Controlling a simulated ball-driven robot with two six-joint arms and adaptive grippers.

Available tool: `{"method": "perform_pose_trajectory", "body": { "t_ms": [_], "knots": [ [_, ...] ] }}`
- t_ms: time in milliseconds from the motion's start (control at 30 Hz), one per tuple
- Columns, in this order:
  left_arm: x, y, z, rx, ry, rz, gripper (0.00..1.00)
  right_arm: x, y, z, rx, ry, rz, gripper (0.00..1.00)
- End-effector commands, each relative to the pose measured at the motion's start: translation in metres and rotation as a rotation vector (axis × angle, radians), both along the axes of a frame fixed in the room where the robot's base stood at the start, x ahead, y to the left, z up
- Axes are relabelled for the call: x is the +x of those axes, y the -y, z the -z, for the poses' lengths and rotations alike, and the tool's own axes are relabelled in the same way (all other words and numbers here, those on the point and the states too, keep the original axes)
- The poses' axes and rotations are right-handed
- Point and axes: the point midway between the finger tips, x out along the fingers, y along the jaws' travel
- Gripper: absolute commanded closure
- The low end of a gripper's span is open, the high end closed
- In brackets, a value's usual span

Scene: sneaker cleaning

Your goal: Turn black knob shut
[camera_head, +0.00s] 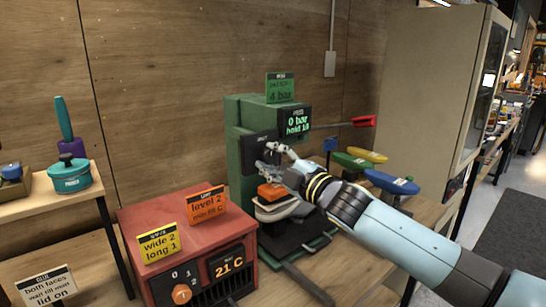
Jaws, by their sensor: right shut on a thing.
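The green press (240,113) stands at the middle of the bench, with a dark block (256,142) on its front. My right gripper (272,158) reaches in from the right and is at the front of this block. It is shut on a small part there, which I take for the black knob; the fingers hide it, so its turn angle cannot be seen. Just below the gripper, an orange block (270,191) sits above a pale sneaker (280,209) in the press. The press display (297,122) reads "0 bar" and "hold 18". My left gripper is out of view.
A red heater box (185,245) showing 21 C stands at the left front. A red-ended lever (362,121) sticks out right of the press. Green, yellow and blue shoe-shaped pieces (391,182) lie behind my right arm. A teal pot (70,174) stands on the left side table.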

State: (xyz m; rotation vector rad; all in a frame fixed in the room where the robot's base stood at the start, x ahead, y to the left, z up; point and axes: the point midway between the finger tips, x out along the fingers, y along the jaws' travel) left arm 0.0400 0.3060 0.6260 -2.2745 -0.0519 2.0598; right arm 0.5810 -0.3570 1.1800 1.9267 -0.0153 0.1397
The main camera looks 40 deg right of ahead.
Motion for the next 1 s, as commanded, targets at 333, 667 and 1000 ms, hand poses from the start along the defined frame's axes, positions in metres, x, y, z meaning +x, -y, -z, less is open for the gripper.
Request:
{"method": "perform_pose_trajectory", "body": {
  "t_ms": [333,667,1000],
  "knots": [
    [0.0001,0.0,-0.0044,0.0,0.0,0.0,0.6,0.0001,0.0,-0.0006,-0.171,0.015,-0.001,1.0],
    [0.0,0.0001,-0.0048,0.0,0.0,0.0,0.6,0.0001,0.0002,-0.0002,-0.215,0.018,-0.001,1.0],
    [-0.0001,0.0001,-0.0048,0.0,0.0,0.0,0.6,0.0,0.0002,0.0001,-0.215,0.018,0.0,0.63]
  ]
}}
